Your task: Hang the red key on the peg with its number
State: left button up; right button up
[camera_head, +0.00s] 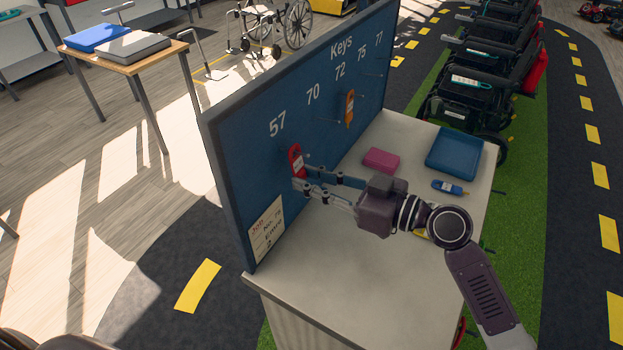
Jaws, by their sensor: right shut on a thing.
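The red key (296,160) has a red tag with a pale label; its number is too small to read. My right gripper (299,179) is shut on it and holds it upright close to the blue key board (230,140), below the number 57. The board also bears the numbers 70, 72, 75 and 77. I cannot tell whether the red key touches a peg; the 57 peg is hidden. A thin bare peg (325,120) shows below 70. An orange key (349,108) hangs below 72. My left gripper is out of view.
A cream card (266,231) is on the board's lower left. Black scooters (475,85) stand to the right. The counter's near part is clear.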

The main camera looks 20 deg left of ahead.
jog(key=o, duration=0.9)
jog(key=shift+o, duration=0.2)
